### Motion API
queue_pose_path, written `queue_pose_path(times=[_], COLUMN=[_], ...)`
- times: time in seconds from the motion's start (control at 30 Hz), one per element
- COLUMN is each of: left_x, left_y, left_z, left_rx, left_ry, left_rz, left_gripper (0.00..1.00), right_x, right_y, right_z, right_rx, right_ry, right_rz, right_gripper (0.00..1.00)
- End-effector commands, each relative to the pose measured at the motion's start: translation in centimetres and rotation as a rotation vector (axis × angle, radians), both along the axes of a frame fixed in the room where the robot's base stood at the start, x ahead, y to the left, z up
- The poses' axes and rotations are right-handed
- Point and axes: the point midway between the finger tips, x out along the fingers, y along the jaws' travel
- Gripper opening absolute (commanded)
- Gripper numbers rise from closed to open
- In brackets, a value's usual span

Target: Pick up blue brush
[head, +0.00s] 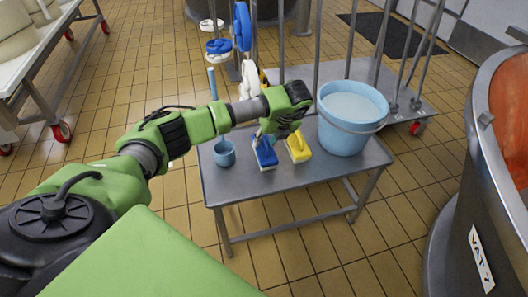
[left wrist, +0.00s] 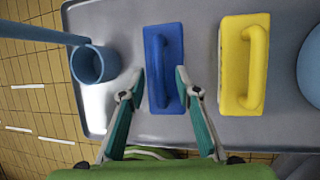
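The blue brush (head: 265,153) lies on a small grey metal table (head: 262,184), between a blue cup and a yellow brush. In the left wrist view the blue brush (left wrist: 164,68) has a raised handle along its length. My left gripper (head: 266,136) is above the blue brush and partly hides it. In the left wrist view the left gripper (left wrist: 158,78) is open, its fingertips apart on either side of the brush's near half. I cannot tell whether they touch it. My right gripper is not in view.
The yellow brush (left wrist: 243,64) lies close on the right. The blue long-handled cup (left wrist: 94,64) stands on the left, and a light blue bucket (head: 349,118) at the table's right. A rack with hanging tools (head: 242,28) is behind.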

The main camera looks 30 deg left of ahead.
Motion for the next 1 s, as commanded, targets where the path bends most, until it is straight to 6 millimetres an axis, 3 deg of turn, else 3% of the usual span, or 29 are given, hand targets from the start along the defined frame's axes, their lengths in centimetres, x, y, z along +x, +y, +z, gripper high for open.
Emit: queue_pose_path(times=[0.1,0.2,0.23,0.67,0.93,1.0], left_x=[0.0,0.0,0.0,0.1,0.1,-0.6], left_y=[0.0,0.0,-0.1,0.0,0.0,-0.9], left_z=[0.1,0.1,0.1,0.5,3.7,4.8], left_rx=[-0.001,0.000,0.000,0.000,0.000,-0.001], left_ry=[-0.001,0.000,0.000,-0.002,-0.005,-0.003], left_rz=[0.000,0.000,0.000,0.000,0.000,-0.003], left_gripper=[0.28,0.02,0.00,0.00,0.00,0.00], right_x=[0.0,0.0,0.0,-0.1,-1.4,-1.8], right_y=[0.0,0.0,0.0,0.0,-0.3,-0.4], right_z=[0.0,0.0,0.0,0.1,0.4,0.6], right_rx=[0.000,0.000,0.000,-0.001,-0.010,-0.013], right_ry=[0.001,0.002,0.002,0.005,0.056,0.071], right_rz=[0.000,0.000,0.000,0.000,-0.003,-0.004], right_gripper=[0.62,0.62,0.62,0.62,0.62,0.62])
